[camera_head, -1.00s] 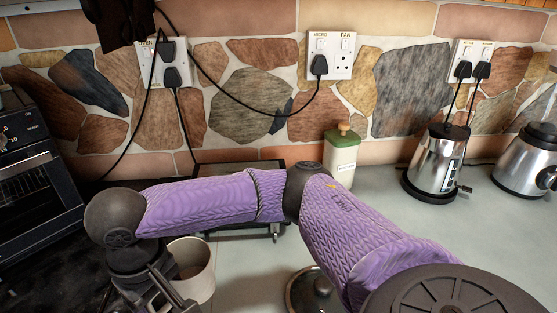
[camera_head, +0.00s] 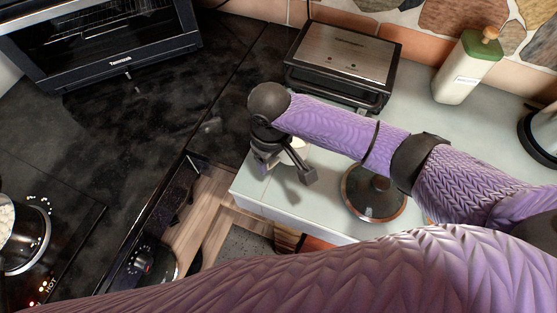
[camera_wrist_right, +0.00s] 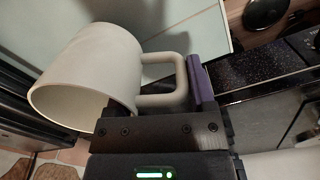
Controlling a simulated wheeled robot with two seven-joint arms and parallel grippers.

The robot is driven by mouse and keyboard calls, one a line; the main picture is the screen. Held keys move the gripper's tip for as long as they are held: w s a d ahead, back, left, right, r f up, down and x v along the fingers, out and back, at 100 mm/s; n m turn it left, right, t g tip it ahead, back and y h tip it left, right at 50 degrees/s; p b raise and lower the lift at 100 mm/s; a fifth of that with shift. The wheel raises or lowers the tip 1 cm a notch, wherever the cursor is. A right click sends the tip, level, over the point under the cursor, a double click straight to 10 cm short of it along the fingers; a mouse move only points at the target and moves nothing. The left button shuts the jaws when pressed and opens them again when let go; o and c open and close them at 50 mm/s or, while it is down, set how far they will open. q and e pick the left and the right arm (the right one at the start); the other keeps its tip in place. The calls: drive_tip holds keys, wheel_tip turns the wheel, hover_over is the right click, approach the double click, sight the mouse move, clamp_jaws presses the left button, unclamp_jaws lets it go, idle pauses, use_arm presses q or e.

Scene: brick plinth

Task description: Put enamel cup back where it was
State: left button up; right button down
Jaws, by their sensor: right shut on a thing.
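The enamel cup (camera_wrist_right: 85,75) is a cream-white mug with a square-looking handle, large in the right wrist view. It appears tipped there, with its mouth toward the lower left. My right gripper (camera_wrist_right: 180,95) is shut on its handle. In the head view my right gripper (camera_head: 290,165) is over the left end of the pale worktop, beside the black hob. Only a small white bit of the cup (camera_head: 299,147) shows there behind the gripper. I cannot tell whether the cup touches the worktop. My left gripper is not in view.
A sandwich press (camera_head: 343,60) stands behind the gripper. A glass lid (camera_head: 373,192) lies to its right. A green-topped canister (camera_head: 468,68) stands at the back right. The black hob (camera_head: 130,125), a lit hot plate with a pot (camera_head: 25,235), and an oven (camera_head: 105,40) are left.

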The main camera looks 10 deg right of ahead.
sight(273, 163)
wheel_tip(273, 163, down, 3)
drive_tip(key=shift+f+b, duration=0.2)
drive_tip(key=shift+b, duration=0.3)
unclamp_jaws()
drive_tip(key=shift+f, duration=0.1)
wheel_tip(273, 163, up, 12)
drive_tip(key=p, duration=0.4)
drive_tip(key=shift+a, duration=0.1)
drive_tip(key=shift+r, duration=0.2)
